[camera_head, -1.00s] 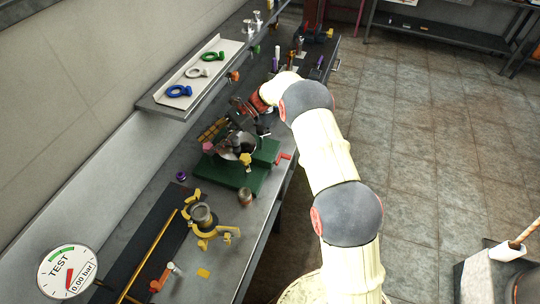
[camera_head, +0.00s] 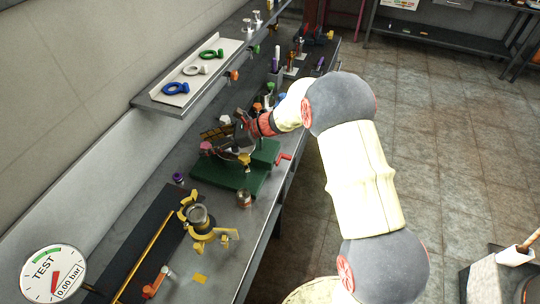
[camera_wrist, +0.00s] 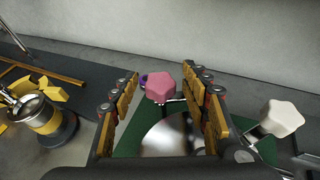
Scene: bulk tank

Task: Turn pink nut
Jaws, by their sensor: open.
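The pink nut (camera_wrist: 161,87) is a knob-like, lobed piece. In the wrist view it stands above a shiny round metal disc (camera_wrist: 166,140), between my two fingers and a little beyond them. My gripper (camera_wrist: 165,92) is open, with one finger on each side of the nut and no clear contact. In the head view the pink nut (camera_head: 206,147) is at the left side of the green-based fixture (camera_head: 232,176). My gripper (camera_head: 232,135) is over that fixture there, partly hiding the disc.
A white lobed knob (camera_wrist: 281,118) stands right of my gripper in the wrist view. A yellow clamp fixture (camera_head: 203,222) stands nearer on the bench. A purple ring (camera_head: 178,178) lies beside the green base. A shelf (camera_head: 187,92) with colored eye bolts runs along the wall.

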